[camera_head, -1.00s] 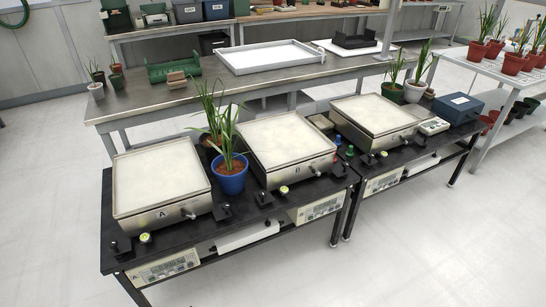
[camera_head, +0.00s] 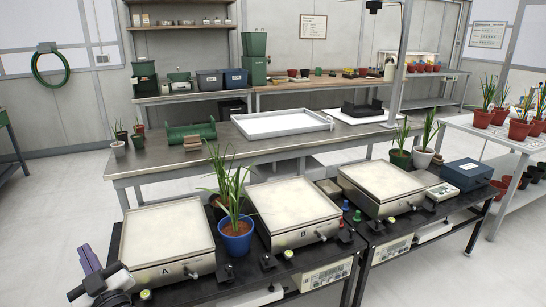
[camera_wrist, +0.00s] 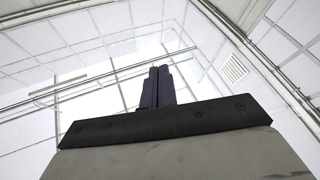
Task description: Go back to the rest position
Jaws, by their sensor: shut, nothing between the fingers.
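My gripper (camera_head: 88,258) shows at the lower left of the head view, beside scale A (camera_head: 166,242) and apart from it. In the wrist view my gripper (camera_wrist: 158,72) points up at the white ceiling. Its two dark fingers are together with nothing between them. A blue pot with a leafy plant (camera_head: 236,240) stands between scale A and scale B (camera_head: 293,211). The plates of both scales are bare.
A third scale (camera_head: 385,187) with a bare plate stands to the right, near a blue box (camera_head: 467,173). A steel bench (camera_head: 160,165) behind holds a white tray (camera_head: 280,123). Bare floor (camera_head: 45,220) lies to the left.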

